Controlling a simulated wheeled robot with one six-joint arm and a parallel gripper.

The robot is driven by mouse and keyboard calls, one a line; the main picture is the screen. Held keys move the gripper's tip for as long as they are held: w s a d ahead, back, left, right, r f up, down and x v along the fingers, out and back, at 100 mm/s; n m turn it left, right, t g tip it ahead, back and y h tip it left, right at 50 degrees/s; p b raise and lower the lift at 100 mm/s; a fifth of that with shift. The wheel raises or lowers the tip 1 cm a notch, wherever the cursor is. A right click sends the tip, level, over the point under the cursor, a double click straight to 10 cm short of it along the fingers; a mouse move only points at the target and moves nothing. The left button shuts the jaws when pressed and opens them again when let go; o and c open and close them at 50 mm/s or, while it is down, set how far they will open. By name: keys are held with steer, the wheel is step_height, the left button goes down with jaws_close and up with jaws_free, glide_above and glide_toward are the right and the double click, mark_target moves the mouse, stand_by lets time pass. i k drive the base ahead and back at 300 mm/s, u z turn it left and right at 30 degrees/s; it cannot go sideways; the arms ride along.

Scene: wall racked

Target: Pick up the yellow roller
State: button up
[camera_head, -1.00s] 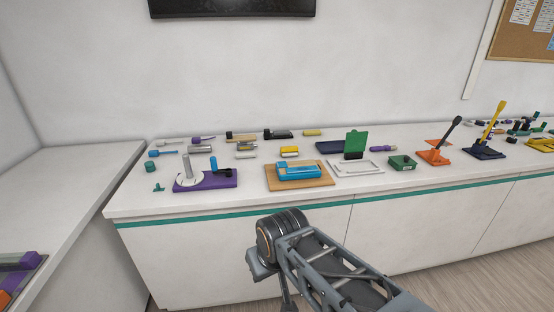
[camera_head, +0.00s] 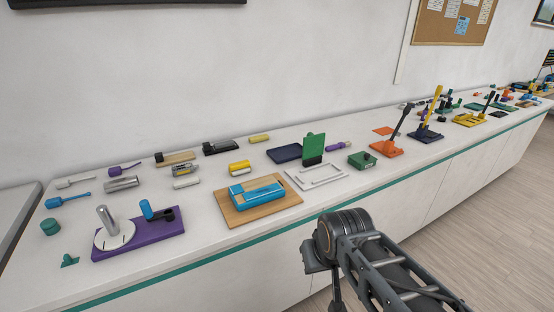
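A plain yellow cylinder (camera_head: 259,138) lies on its side at the back of the white counter (camera_head: 330,190), near the wall. A shorter yellow piece with a white part (camera_head: 239,168) lies in front of it, to the left. I cannot tell for certain which of the two is the yellow roller. Part of my arm rises in front of the counter at lower right, away from both yellow things. My gripper's fingers do not show.
A blue device on a wooden board (camera_head: 230,213), a purple base with a metal post (camera_head: 140,240) and a white frame (camera_head: 318,176) stand nearer the front. A black-topped block (camera_head: 220,147) lies left of the cylinder. Lever stands (camera_head: 425,135) line the right. Clear floor (camera_head: 480,220) lies at right.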

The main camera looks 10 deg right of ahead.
mark_target(242, 167)
steer(key=z, duration=0.1)
steer(key=i, duration=1.2)
steer(key=u, duration=0.65)
